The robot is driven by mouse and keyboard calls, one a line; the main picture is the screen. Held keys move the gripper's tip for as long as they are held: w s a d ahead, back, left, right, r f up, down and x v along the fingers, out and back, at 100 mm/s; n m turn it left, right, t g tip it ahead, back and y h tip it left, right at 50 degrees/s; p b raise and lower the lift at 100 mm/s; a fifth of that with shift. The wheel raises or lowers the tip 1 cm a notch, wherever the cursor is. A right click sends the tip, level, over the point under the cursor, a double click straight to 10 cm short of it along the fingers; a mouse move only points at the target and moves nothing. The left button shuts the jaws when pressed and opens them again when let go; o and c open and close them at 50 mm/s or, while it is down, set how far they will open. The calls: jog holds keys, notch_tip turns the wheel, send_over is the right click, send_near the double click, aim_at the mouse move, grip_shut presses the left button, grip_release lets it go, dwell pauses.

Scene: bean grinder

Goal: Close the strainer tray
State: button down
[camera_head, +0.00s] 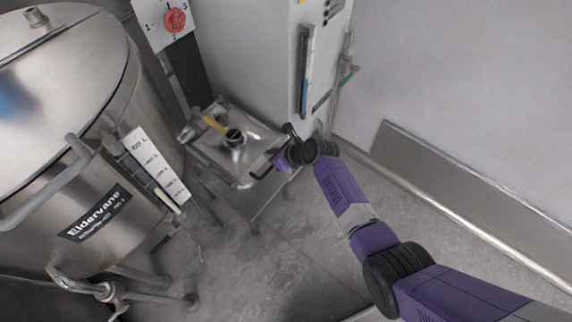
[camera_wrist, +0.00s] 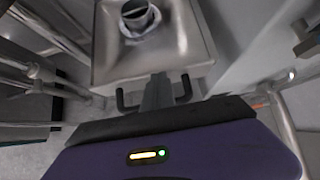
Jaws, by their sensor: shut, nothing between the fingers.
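The strainer tray (camera_head: 243,150) is a square metal tray at the foot of the white machine, with a dark round outlet on it. It also shows at the top of the wrist view (camera_wrist: 184,64). Its dark handle (camera_head: 262,166) sticks out at the front edge; in the wrist view the ends of the handle (camera_wrist: 185,86) show on both sides of my fingers. My gripper (camera_wrist: 157,85) is shut and empty, with its fingertips at the tray's front edge, between the handle's two ends. I cannot tell whether they touch the tray. In the head view my gripper (camera_head: 288,150) is partly hidden by my wrist.
A large steel kettle (camera_head: 70,130) with a lid and handle stands at the left. The white machine (camera_head: 265,70) rises behind the tray. A grey wall with a metal skirting (camera_head: 470,200) is at the right. The floor (camera_head: 260,270) in front is clear.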

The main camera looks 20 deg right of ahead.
aim_at(256, 149)
jog(key=shift+w+a+f+b, duration=0.1)
jog(key=shift+w+a+b, duration=0.2)
jog(key=shift+w, duration=0.35)
jog(key=shift+w+a+b, duration=0.1)
jog(key=shift+w+a, duration=0.3)
jog(key=shift+w, duration=0.2)
jog(key=shift+w+a, duration=0.15)
jog(key=shift+w, duration=0.05)
jog(key=shift+w+r, duration=0.1)
jog(key=shift+r, duration=0.1)
